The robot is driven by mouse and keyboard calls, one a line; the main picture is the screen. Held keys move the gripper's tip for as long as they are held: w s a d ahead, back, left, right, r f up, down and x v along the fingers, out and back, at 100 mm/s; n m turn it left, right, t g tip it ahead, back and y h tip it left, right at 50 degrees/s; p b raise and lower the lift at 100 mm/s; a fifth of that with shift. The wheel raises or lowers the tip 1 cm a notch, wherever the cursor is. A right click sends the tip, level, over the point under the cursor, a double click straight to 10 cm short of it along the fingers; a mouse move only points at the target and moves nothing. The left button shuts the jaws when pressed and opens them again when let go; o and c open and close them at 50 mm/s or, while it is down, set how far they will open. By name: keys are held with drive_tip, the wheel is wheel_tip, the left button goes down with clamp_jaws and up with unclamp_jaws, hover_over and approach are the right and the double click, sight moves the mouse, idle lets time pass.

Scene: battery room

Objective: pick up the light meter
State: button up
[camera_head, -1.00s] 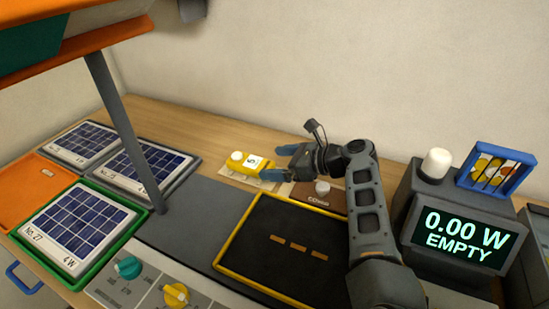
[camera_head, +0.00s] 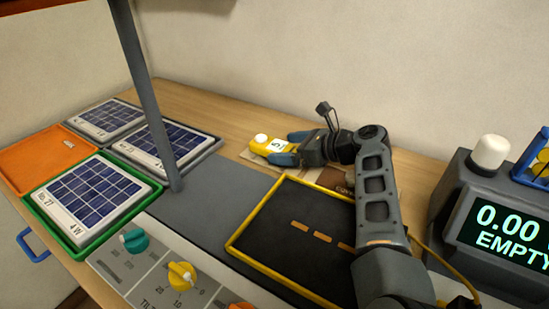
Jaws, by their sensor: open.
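The light meter (camera_head: 265,144) is a small yellow device with a white dome at its left end and a display showing a 5. It lies on a pale card or pad (camera_head: 255,160) on the wooden bench behind the dark mat. My gripper (camera_head: 287,147) reaches in from the right, low over the bench, with its blue-tipped fingers open around the right end of the meter. One finger shows on the far side and one on the near side. Whether they touch the meter I cannot tell.
A yellow-rimmed black tray (camera_head: 290,240) lies in front, below my arm. Solar panels (camera_head: 90,195) in trays and an upright grey post (camera_head: 148,95) stand left. A display box (camera_head: 500,220) reading 0.00 and EMPTY stands right. A knob panel (camera_head: 160,275) is at the front.

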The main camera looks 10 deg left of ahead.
drive_tip(key=shift+b+x, duration=0.8)
drive_tip(key=shift+x, duration=0.1)
drive_tip(key=shift+a, duration=0.15)
drive_tip(key=c, duration=1.2)
drive_tip(key=shift+o, duration=0.2)
